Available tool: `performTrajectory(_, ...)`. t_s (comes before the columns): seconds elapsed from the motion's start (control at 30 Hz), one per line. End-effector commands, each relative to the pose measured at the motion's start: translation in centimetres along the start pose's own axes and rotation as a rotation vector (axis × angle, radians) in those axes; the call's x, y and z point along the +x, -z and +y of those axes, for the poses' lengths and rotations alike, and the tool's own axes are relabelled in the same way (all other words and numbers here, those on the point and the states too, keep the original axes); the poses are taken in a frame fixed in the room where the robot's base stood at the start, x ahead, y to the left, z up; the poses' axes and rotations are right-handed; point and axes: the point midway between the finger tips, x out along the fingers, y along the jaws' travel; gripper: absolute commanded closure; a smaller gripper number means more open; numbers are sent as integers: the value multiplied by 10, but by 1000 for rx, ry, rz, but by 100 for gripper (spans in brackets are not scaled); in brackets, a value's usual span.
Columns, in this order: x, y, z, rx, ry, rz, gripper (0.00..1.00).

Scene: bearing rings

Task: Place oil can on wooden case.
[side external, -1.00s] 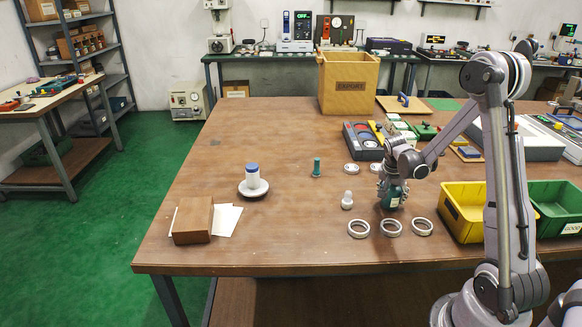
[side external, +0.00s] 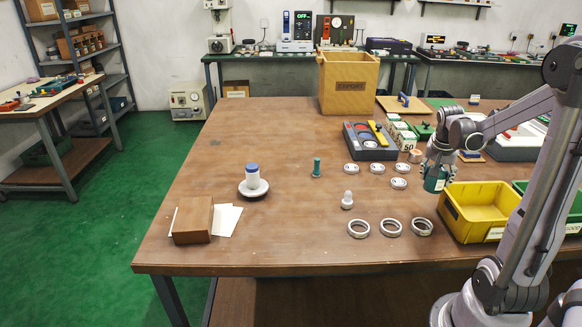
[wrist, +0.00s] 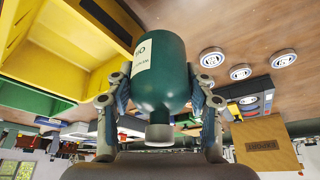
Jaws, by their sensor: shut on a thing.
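The oil can (side external: 433,181) is a dark green bottle with a pale label and a grey cap, also large in the wrist view (wrist: 165,75). My gripper (side external: 438,163) is shut on it, with one finger on each side near the cap. The can hangs cap-up beside the back left corner of the yellow bin; I cannot tell whether its base touches the table. A plain brown wooden case (side external: 192,221) lies at the front left of the table, partly on white papers, with its top bare. It is far to the left of my gripper.
The yellow bin (side external: 476,222) stands right of the can. Three rings (side external: 390,228), a white bottle (side external: 347,201), several discs (side external: 399,183) and a green post (side external: 316,168) lie between can and case. A white-and-blue piece (side external: 253,182) stands nearer the case. A tall EXPORT box (side external: 348,95) stands behind.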

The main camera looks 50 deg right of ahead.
Motion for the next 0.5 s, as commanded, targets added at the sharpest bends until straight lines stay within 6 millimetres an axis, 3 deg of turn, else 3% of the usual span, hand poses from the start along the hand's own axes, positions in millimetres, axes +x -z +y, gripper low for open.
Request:
performTrajectory(0.17, -6, 6, -22, -64, 27, 0, 83)
performTrajectory(0.27, -11, 8, -58, -145, 60, -2, 83)
performTrajectory(0.5, -30, -4, -168, -392, 160, -7, 83)
